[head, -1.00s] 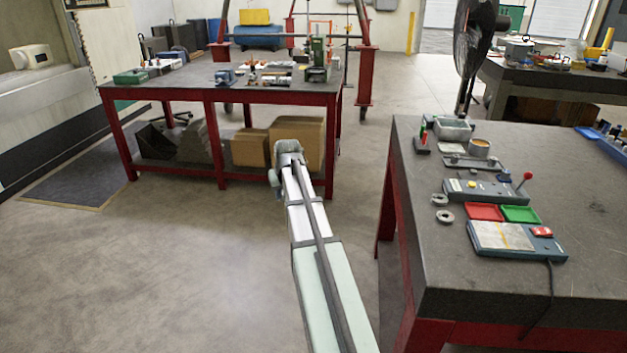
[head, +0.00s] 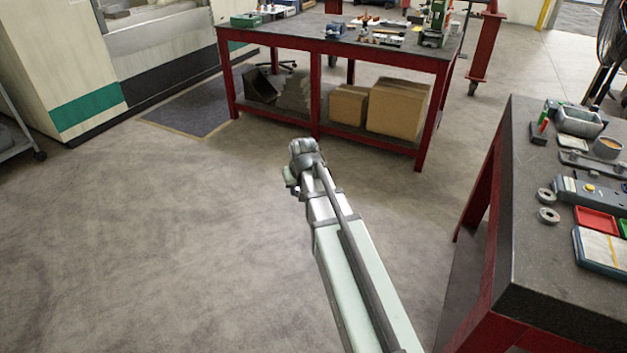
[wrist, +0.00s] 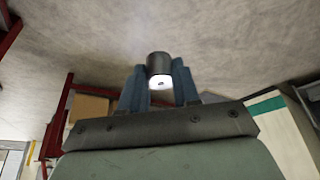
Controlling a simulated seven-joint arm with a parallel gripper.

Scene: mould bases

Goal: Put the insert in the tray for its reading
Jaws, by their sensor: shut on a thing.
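My gripper (wrist: 160,88) is shut on the insert (wrist: 158,65), a short dark grey cylinder with a bright end face and a small dark mark in it. The blue fingers press it from both sides. In the head view my arm reaches out over bare floor, left of the right bench, and its own wrist hides the fingers and insert. A red tray (head: 597,219) lies on that bench at the right, and a green tray (head: 624,227) beside it is cut by the picture edge. My gripper is well away from both.
The right bench (head: 540,270) has a dark top and red legs. It holds two grey rings (head: 548,215), a grey device (head: 592,193) and a partly cut-off flat instrument (head: 603,250). A red-framed table (head: 330,42) with cardboard boxes (head: 398,106) stands behind. Floor between is clear.

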